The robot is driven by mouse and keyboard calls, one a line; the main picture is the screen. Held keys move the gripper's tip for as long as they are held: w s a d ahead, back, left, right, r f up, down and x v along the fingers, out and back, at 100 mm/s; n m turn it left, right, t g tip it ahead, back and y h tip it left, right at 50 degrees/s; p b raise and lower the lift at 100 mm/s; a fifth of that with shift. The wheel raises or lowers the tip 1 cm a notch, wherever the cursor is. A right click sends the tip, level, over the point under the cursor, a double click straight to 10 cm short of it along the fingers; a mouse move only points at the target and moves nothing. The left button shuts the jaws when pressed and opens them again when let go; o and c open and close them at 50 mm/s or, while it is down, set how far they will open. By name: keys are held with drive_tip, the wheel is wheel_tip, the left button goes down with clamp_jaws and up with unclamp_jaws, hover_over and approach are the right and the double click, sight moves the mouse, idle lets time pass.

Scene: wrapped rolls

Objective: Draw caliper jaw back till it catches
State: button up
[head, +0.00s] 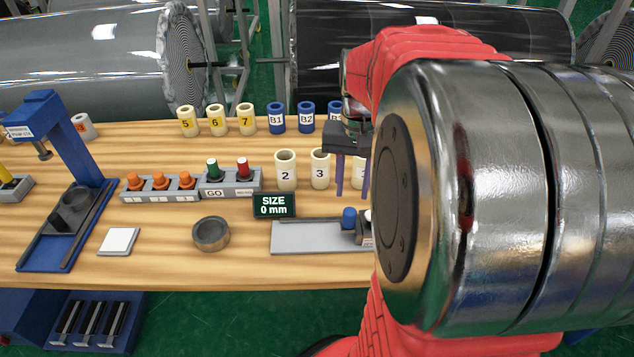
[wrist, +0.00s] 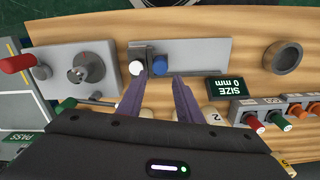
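The caliper is a flat grey plate (head: 305,238) on the wooden table with a small grey block at one end; its plate also shows in the wrist view (wrist: 205,55). A blue knob (head: 349,218) and a white knob (wrist: 137,69) stand side by side at that block. The blue knob also shows in the wrist view (wrist: 160,66). My gripper (head: 352,194) points down with two purple fingers apart and nothing between them. In the wrist view the fingertips (wrist: 159,78) appear on either side of the blue knob; contact cannot be told. My arm hides the caliper's right side in the head view.
A display (head: 274,205) reading "SIZE 0 mm" stands beside the plate. A dark ring (head: 210,234) lies left of it. Numbered cream cups (head: 286,170) and a button box (head: 229,182) stand behind. A grey unit with a red handle (wrist: 18,63) is beyond the caliper's block.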

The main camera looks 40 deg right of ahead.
sight(350, 210)
wheel_tip(350, 210, down, 9)
drive_tip(key=shift+f, duration=0.1)
idle(0.3)
drive_tip(key=shift+c, duration=0.3)
clamp_jaws()
